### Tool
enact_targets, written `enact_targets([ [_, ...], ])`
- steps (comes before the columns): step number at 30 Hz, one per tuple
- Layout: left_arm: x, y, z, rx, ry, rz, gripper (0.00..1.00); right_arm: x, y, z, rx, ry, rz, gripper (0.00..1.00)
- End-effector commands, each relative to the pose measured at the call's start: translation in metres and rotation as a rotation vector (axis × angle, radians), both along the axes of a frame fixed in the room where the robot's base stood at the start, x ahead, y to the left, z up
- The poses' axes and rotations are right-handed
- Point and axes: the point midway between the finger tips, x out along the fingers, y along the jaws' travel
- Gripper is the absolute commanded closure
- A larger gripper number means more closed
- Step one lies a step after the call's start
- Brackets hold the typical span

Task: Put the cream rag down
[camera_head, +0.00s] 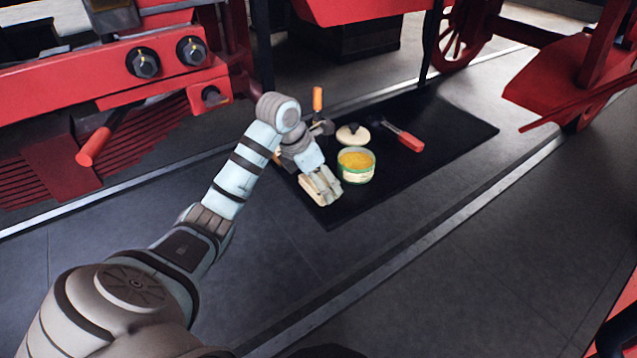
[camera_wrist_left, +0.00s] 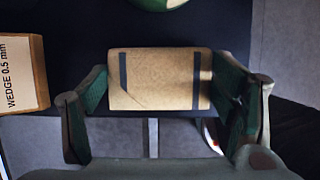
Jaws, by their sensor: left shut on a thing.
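The cream rag (camera_wrist_left: 160,80) is a folded tan block with two dark stripes. It sits between the two fingers of my left gripper (camera_wrist_left: 160,88) in the left wrist view, and the gripper is shut on it. In the head view, my left gripper (camera_head: 322,182) points down at the near left corner of the black mat (camera_head: 450,129), with the cream rag (camera_head: 308,191) in it. The rag is low over the mat or touching it; I cannot tell which. The fingers hide part of the rag. My right gripper is not in view.
An open tub of yellow paste (camera_head: 356,164) stands just right of the rag. Behind are a cream lid (camera_head: 353,136), a red-handled tool (camera_head: 406,138) and an orange handle (camera_head: 317,98). A box marked WEDGE (camera_wrist_left: 20,75) lies left. The mat's right part is bare.

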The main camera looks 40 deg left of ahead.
Motion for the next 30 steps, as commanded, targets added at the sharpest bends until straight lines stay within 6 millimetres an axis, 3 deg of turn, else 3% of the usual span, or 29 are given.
enact_targets([
  [4,-0.001,0.0,-0.002,0.0,0.005,-0.001,0.44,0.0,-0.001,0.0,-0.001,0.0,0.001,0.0],
  [5,-0.001,0.0,-0.002,0.0,0.006,-0.001,0.18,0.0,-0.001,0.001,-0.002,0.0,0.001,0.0],
  [8,-0.001,0.0,-0.002,0.0,0.005,-0.001,0.02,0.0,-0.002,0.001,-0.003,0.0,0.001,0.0],
  [18,-0.001,0.0,-0.002,-0.001,0.004,-0.001,0.01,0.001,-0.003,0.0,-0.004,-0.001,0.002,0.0],
  [22,-0.001,0.0,-0.009,0.0,0.003,0.0,0.01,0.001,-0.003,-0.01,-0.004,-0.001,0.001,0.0],
  [30,-0.027,0.003,0.06,0.004,-0.002,0.0,0.01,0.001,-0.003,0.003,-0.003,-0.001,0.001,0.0],
])
